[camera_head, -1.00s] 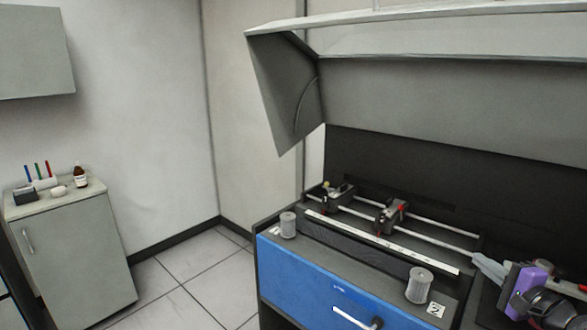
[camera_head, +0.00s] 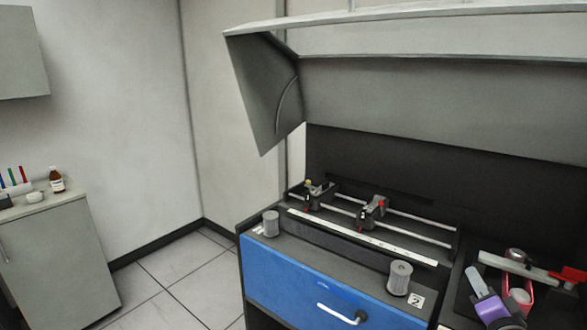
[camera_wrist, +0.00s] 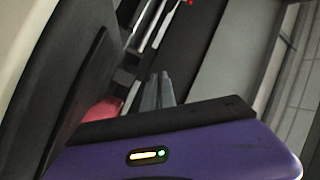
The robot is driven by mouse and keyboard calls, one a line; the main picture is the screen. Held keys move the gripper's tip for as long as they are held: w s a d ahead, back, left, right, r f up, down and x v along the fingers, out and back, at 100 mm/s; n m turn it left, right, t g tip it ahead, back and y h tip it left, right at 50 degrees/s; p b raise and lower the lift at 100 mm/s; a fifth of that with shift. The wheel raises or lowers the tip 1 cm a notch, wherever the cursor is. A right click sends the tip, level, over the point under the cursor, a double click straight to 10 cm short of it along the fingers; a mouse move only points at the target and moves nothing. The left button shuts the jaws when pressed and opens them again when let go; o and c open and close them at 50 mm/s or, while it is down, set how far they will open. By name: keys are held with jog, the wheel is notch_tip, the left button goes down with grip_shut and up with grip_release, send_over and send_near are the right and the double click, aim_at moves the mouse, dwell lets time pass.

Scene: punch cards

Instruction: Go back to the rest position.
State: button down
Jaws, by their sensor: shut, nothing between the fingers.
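My gripper (camera_head: 474,272) is at the lower right of the head view, in front of a dark-topped bench section. Its grey fingers point up and left, and its purple body is cut off by the bottom edge. In the wrist view, the grey fingers (camera_wrist: 157,90) are together above the purple housing, with nothing between them. My gripper is apart from the rail device (camera_head: 370,212) on the bench to its left.
A red container (camera_head: 527,285) and a white bar with a red end (camera_head: 513,266) lie beside my gripper. Two grey cylinders (camera_head: 271,223) (camera_head: 400,278) stand along the bench front above a blue drawer (camera_head: 310,285). A grey hood (camera_head: 400,100) overhangs. Floor (camera_head: 185,268) is clear left.

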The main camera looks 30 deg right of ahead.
jog(key=s+a+f+n+t+y, duration=0.1)
jog(key=s+a+n, duration=0.25)
jog(key=a, duration=0.55)
jog(key=s+a+f+n+t+y, duration=0.15)
jog(key=a+n, duration=0.25)
jog(key=a, duration=0.4)
jog(key=s+a+f+n+y, duration=0.2)
jog(key=s+a+n, duration=0.15)
jog(key=a, duration=0.55)
jog(key=s+a+f+n+g+y, duration=0.2)
jog(key=s+a+n+y, duration=0.4)
jog(key=s+a, duration=0.7)
jog(key=a+y, duration=0.1)
jog(key=a, duration=0.2)
jog(key=shift+a, duration=0.15)
jog(key=shift+s, duration=0.1)
